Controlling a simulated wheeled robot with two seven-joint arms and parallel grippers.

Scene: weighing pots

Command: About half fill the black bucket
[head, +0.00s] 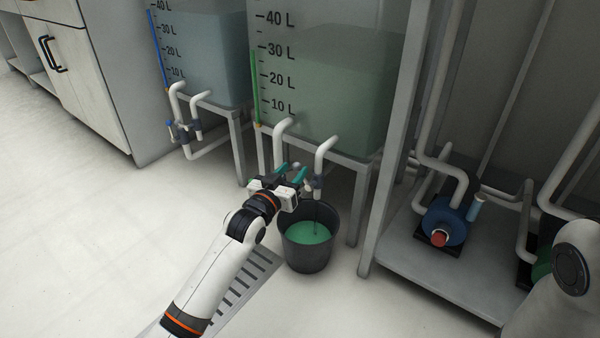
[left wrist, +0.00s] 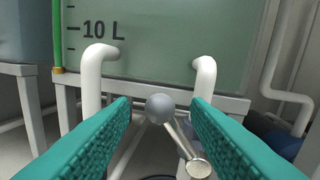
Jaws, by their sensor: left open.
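The black bucket (head: 308,262) stands upright on the floor below the taps of the green tank (head: 330,95). Green liquid (head: 306,233) lies in it below the rim; I cannot tell the exact depth. A thin dark stream seems to run from the right-hand pipe (head: 322,158) into the bucket. My left gripper (head: 293,172) is open above the bucket's back rim. In the left wrist view, a grey ball knob (left wrist: 160,108) on a metal rod shows between the teal fingers, with gaps on both sides. My right gripper is out of view.
A blue-grey tank (head: 205,60) with its own pipes stands to the left. A floor drain grate (head: 240,285) lies left of the bucket. A shelf with a blue pump (head: 445,222) stands to the right. The floor at left is clear.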

